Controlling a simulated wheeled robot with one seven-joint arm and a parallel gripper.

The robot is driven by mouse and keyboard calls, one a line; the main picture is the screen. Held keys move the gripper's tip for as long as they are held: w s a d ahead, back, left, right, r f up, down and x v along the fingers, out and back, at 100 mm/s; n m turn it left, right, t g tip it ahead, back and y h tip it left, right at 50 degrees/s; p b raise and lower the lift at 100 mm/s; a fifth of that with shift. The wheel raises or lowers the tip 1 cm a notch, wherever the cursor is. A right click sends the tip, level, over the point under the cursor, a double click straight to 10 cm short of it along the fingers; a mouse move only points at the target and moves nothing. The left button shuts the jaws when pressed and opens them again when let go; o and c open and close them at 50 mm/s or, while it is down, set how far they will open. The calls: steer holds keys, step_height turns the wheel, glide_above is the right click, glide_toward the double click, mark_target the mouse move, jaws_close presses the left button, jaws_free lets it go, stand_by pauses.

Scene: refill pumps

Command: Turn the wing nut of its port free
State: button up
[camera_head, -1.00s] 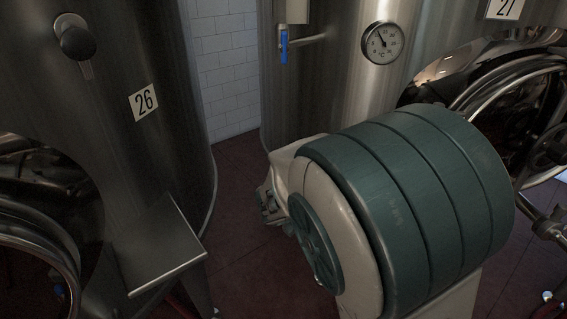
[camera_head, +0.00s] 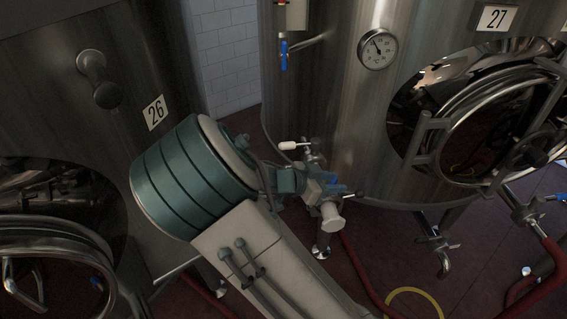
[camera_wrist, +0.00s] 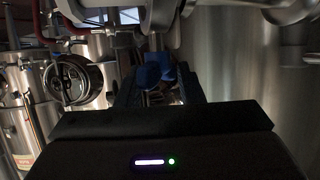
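My gripper (camera_head: 328,186) is at the metal fittings low on the front of tank 27 (camera_head: 345,115). A pale cylindrical end (camera_head: 332,216) and a white-handled valve (camera_head: 289,146) show close around it. In the wrist view, my gripper's dark blue fingers (camera_wrist: 160,88) reach toward metal pipework (camera_wrist: 150,18). Rounded blue pieces (camera_wrist: 152,76) show between or at the fingertips; I cannot tell whether they are the wing nut or finger pads. The wing nut is not clearly made out, and whether the fingers grip anything is unclear.
Tank 26 (camera_head: 157,112) stands at the left, close to my arm. A round hatch (camera_head: 510,125) is on tank 27's right side. A red hose (camera_head: 360,270) and yellow hose (camera_head: 425,292) lie on the floor. A blue-handled valve (camera_head: 284,54) and a gauge (camera_head: 378,48) are above.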

steer(key=m+g+p, duration=0.2)
steer(key=p, duration=0.1)
steer(key=shift+r+h, duration=0.3)
steer(key=shift+h, duration=0.1)
steer(key=b+v, duration=0.1)
steer(key=v, duration=1.2)
steer(key=shift+a, duration=0.4)
steer(key=shift+w+g, duration=0.15)
steer(key=shift+g, duration=0.25)
